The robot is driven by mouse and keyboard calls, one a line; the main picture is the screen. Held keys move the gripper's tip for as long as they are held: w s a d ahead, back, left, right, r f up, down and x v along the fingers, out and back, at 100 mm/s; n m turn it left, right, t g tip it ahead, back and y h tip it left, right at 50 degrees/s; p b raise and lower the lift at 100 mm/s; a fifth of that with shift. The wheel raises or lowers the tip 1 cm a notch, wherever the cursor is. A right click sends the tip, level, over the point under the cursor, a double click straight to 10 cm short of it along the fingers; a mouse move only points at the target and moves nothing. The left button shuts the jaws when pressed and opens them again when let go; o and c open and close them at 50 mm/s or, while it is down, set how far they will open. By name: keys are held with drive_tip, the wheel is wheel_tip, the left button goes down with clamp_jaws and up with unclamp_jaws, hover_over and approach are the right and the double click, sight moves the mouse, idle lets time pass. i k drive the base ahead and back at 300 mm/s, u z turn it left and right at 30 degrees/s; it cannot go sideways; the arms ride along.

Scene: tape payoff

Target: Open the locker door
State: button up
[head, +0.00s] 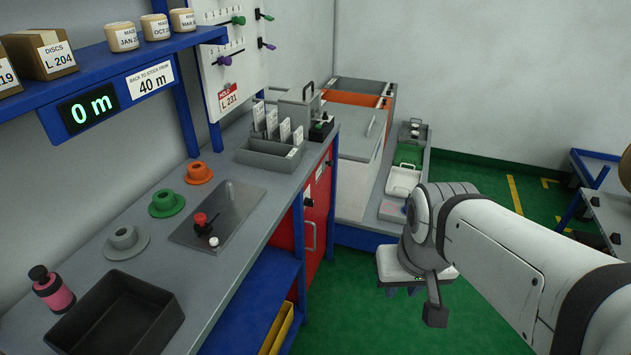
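The red locker door (318,213) is set in the front of the bench, below the worktop, and looks closed. It is seen at a steep angle. A pale bar handle (311,237) stands out from its lower part, with a small dark knob (308,202) above and a white label near the top. My gripper (402,291) hangs at the end of my white arm, to the right of the door and apart from it. Its two short fingers point down over the green floor with a gap between them, and nothing shows in them.
The bench (215,285) carries a black tray (118,315), coloured spools and a metal plate with a red knob. A low grey platform (365,238) with a cabinet and trays lies beyond the door. Green floor (350,310) is clear before the door. Another table stands far right.

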sight(317, 187)
drive_tip(key=i, duration=0.9)
drive_tip(key=u, duration=0.05)
